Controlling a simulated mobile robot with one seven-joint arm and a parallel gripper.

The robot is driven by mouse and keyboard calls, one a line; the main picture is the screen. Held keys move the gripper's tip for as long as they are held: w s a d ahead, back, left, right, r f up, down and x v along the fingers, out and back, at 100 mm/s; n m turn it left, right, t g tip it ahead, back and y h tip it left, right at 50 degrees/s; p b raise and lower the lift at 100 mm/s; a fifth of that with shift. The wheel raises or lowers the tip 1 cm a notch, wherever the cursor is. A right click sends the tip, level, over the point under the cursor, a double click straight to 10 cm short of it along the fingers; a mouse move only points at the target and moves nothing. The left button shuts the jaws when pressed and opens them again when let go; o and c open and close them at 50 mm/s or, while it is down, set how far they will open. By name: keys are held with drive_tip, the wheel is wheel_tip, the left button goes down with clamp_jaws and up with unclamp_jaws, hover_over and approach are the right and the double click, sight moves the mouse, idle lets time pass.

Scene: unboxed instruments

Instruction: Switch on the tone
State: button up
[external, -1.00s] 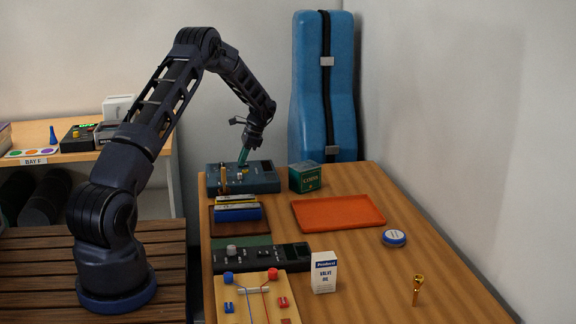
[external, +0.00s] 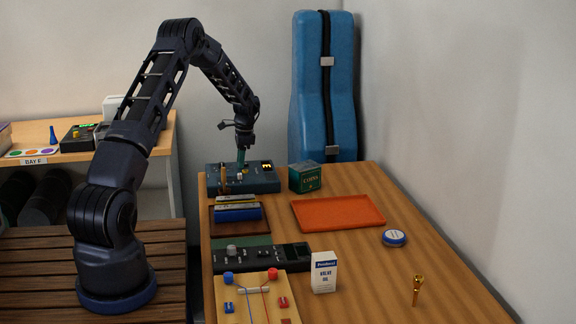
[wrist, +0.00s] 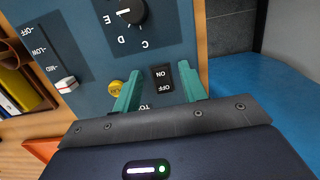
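The blue tone device (external: 262,184) stands at the back left of the table. In the wrist view its panel (wrist: 185,35) shows a black rocker switch (wrist: 162,79) marked ON and OFF, with partly hidden lettering starting "TO" below it. I cannot tell for sure which side of the rocker is pressed. An orange display (external: 267,167) glows on the device in the external view. My gripper (wrist: 159,75) has its two teal fingers apart, one either side of the switch, with nothing held. In the external view my gripper (external: 240,157) is over the device.
The panel also has a dial (wrist: 131,11), a white slider (wrist: 67,84) and a yellow button (wrist: 115,88) by the left finger. A green tin (external: 305,177) stands close right of the device. An orange tray (external: 338,211) lies farther right.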

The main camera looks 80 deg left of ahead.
sight(245, 164)
drive_tip(key=shift+r, duration=0.1)
wheel_tip(245, 164, up, 11)
drive_tip(key=w, duration=0.1)
drive_tip(key=shift+w+f, duration=0.2)
drive_tip(key=shift+w, duration=0.05)
idle(0.3)
idle(0.4)
